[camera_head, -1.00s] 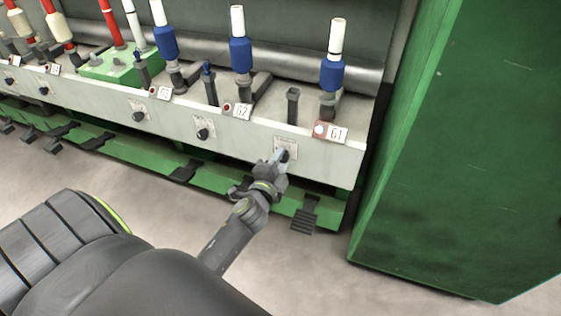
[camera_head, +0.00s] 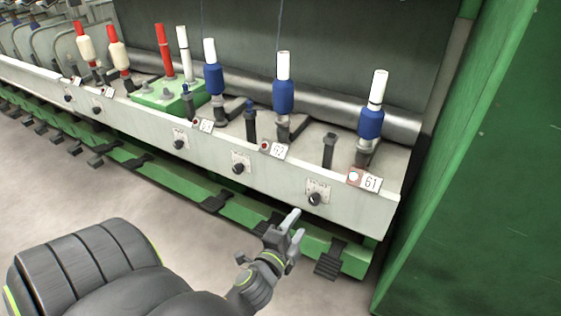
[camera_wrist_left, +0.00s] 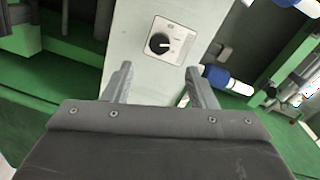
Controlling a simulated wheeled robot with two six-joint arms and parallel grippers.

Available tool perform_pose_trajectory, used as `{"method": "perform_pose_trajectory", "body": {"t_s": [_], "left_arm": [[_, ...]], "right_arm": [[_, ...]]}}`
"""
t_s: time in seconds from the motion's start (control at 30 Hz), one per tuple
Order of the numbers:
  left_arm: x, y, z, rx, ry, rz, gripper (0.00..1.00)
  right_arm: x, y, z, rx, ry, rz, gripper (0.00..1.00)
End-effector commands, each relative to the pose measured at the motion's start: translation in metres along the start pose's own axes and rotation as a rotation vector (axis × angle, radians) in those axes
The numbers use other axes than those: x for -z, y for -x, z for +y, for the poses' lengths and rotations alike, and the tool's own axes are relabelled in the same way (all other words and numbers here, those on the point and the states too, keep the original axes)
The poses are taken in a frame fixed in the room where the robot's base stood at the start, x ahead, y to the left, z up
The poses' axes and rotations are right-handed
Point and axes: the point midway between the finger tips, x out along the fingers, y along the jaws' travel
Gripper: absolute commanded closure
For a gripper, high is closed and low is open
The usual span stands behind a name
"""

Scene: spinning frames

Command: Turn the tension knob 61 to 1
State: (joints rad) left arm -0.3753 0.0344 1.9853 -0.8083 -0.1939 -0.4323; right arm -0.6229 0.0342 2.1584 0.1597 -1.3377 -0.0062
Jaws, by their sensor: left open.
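The tension knob 61 (camera_head: 315,199) is a small black dial on a pale scale plate, on the white front rail below the sign 61 (camera_head: 371,183). It also shows in the left wrist view (camera_wrist_left: 159,43), with a white pointer mark aimed to the right in that picture. My left gripper (camera_head: 294,227) is open and empty, below and left of the knob and apart from it. In the left wrist view its two fingers (camera_wrist_left: 158,75) stand apart, with the knob beyond and between them. The scale's numbers are too small to read. My right gripper is not in view.
Similar knobs sit further left, such as the one under sign 62 (camera_head: 239,168). Blue-and-white bobbins (camera_head: 372,118) stand above the rail. A green base rail with black pedals (camera_head: 329,262) runs below. A green cabinet wall (camera_head: 480,200) closes the right side. The floor in front is clear.

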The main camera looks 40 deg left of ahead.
Motion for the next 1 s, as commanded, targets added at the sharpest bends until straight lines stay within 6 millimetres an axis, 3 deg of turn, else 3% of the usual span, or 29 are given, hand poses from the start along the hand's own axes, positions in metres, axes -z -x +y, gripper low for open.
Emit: {"method": "perform_pose_trajectory", "body": {"t_s": [0.2, 0.4, 0.6, 1.0], "left_arm": [[-0.001, 0.044, 0.001, -0.003, 0.001, -0.004, 0.48], [-0.001, 0.070, 0.001, -0.001, 0.000, -0.002, 0.48], [0.000, 0.080, 0.000, 0.000, 0.000, -0.001, 0.48], [0.000, 0.080, 0.000, 0.000, -0.001, 0.000, 0.48]], "right_arm": [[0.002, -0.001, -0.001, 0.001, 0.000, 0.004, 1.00], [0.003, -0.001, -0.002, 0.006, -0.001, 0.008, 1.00], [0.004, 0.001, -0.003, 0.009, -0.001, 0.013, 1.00], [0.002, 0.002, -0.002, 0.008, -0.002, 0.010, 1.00]]}}
